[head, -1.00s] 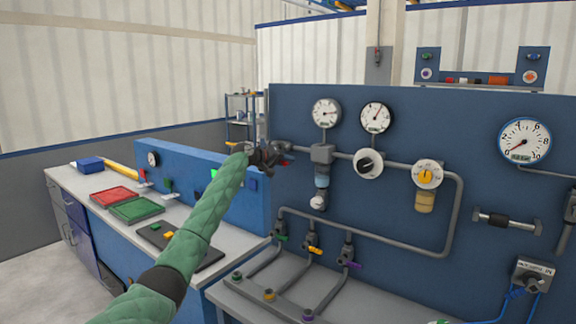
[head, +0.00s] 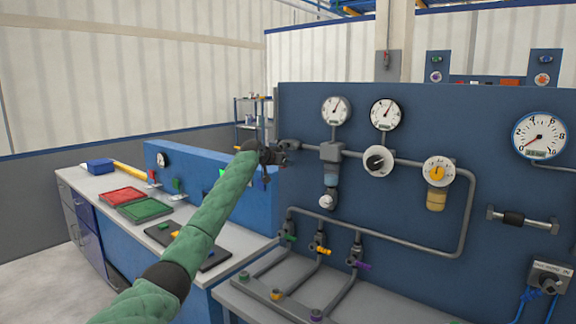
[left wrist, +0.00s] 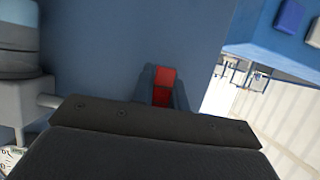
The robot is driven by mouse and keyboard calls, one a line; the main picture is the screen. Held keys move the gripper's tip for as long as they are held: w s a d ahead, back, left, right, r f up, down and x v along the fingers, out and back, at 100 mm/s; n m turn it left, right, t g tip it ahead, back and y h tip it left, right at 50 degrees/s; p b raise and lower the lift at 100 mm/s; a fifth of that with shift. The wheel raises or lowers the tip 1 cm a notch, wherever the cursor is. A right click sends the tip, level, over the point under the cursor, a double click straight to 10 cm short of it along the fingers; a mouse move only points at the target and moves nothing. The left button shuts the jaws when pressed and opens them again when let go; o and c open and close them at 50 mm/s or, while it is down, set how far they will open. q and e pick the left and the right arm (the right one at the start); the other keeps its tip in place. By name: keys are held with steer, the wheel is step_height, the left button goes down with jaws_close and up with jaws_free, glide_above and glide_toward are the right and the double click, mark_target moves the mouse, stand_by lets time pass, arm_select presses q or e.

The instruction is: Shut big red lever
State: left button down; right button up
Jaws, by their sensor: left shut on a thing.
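The big red lever (left wrist: 165,78) shows in the left wrist view as a red block between the dark fingers of my left gripper (head: 276,158). The gripper is shut on it. In the head view the gripper is at the left end of the grey pipe on the blue panel, and it hides the lever there. My green-sleeved left arm reaches up to it from the lower left. My right gripper is not in view.
The blue panel (head: 400,235) carries gauges, a black knob (head: 377,162) and a yellow-dial regulator (head: 438,171). Small valves with green, yellow and purple handles sit below. A red tray (head: 122,196) and green tray (head: 144,209) lie on the left bench.

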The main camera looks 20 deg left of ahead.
arm_select(q)
steer(key=shift+a+f+m, duration=0.15)
steer(key=shift+f+m, duration=0.1)
steer(key=shift+m, duration=0.05)
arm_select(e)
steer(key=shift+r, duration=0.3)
arm_select(q)
steer(key=c, duration=1.5)
jaws_free()
steer(key=shift+o, duration=0.6)
steer(key=shift+a+r, duration=0.1)
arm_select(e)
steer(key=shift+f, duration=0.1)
arm_select(q)
steer(key=shift+r, duration=0.1)
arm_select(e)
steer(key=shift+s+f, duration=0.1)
